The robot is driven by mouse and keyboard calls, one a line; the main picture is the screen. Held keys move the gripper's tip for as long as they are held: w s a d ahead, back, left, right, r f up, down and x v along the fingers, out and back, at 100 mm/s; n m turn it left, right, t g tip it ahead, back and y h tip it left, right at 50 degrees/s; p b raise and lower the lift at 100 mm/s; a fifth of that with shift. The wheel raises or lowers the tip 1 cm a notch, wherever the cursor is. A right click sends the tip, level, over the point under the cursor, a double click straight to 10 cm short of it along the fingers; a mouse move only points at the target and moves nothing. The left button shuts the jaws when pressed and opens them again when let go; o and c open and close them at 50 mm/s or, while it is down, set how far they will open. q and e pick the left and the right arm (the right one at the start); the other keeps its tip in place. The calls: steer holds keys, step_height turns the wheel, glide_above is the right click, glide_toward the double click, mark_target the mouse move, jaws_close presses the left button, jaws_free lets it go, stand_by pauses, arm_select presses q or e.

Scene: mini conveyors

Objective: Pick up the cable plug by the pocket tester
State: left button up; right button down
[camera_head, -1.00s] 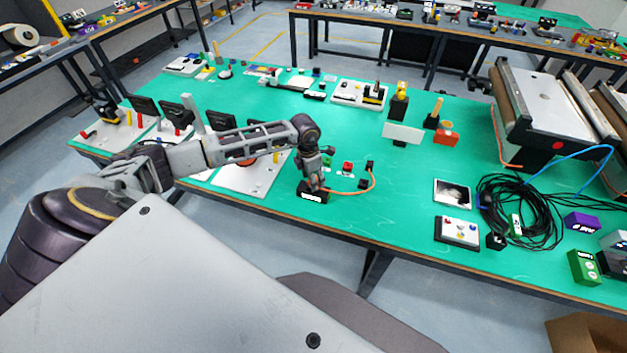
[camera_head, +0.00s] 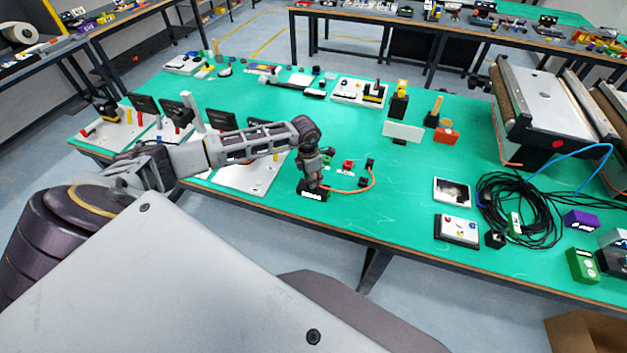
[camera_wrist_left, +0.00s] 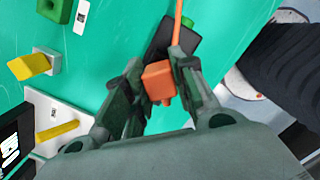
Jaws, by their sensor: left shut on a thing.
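The cable plug (camera_wrist_left: 158,80) is a small orange block between the fingers of my left gripper (camera_wrist_left: 150,92) in the left wrist view. The fingers are shut on it. An orange cable (camera_wrist_left: 178,22) runs up past the fingers. In the head view my left gripper (camera_head: 315,184) points down at the pocket tester (camera_head: 313,194), a black box with a white label near the table's front edge. The plug is hidden there by the gripper. The orange cable (camera_head: 370,182) curves right from it to a small black block. I cannot tell whether the plug is clear of the tester.
A red button block (camera_head: 347,166) stands right of my gripper. Left of it are white boards with black screens (camera_head: 224,120). A photo card (camera_head: 452,193), a white button box (camera_head: 457,230) and coiled black cable (camera_head: 520,210) lie to the right. The table between is clear.

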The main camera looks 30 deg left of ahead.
arm_select(q)
jaws_close()
steer(key=shift+r, duration=0.1)
steer(key=shift+r, duration=0.45)
step_height(320, 180, up, 9)
steer(key=shift+f+b, duration=0.1)
steer(key=shift+b, duration=1)
